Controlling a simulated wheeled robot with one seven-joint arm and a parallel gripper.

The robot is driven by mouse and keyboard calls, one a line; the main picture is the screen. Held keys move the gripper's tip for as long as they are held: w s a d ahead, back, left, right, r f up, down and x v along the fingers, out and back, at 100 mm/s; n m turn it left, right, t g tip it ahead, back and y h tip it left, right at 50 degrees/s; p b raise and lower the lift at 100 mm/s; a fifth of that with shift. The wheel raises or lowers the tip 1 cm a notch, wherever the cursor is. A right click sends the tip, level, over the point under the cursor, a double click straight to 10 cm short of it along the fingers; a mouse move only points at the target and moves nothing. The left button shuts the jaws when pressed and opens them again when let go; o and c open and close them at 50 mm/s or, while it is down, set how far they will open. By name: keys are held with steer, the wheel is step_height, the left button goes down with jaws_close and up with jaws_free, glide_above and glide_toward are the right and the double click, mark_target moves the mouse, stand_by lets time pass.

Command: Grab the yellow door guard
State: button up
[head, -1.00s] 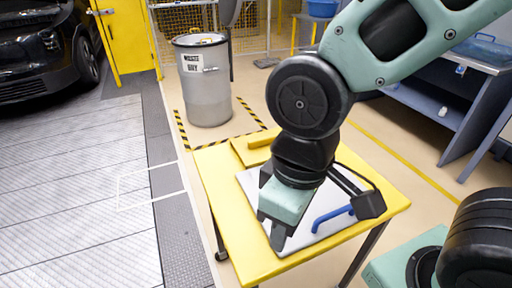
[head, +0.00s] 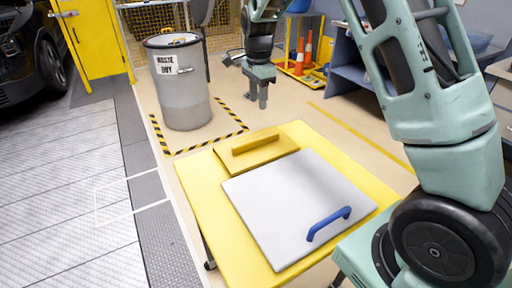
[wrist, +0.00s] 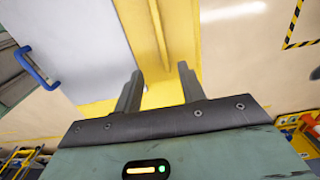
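The yellow door guard (head: 255,150) is a flat yellow panel with a raised yellow bar handle along it. It lies at the far end of the yellow table (head: 200,190), beside a light grey panel (head: 290,195) with a blue handle (head: 329,223). My gripper (head: 263,103) is in the air beyond and above the guard, apart from it, fingers pointing down. In the wrist view the fingers (wrist: 160,90) stand apart with nothing held between them. The guard (wrist: 135,20) shows past the fingertips at the top, with the grey panel (wrist: 70,40) on its left.
A grey waste drum (head: 183,90) stands behind the table inside black-and-yellow floor tape. Orange cones (head: 307,50) stand on a yellow cart at the back. A desk (head: 365,95) is at the right. A black car (head: 25,60) is at the far left.

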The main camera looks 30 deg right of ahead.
glide_above(256, 139)
steer(key=f, duration=0.9)
steer(key=shift+s+d+f+p, duration=0.2)
steer(key=shift+f+p, duration=0.15)
steer(key=shift+w+a+f+p, duration=0.15)
steer(key=shift+f+p, duration=0.15)
steer(key=shift+f, duration=1.2)
steer(key=shift+a+f+p, duration=0.1)
steer(key=shift+f+p, duration=0.15)
steer(key=shift+f, duration=1.25)
steer(key=shift+c, duration=0.3)
jaws_close()
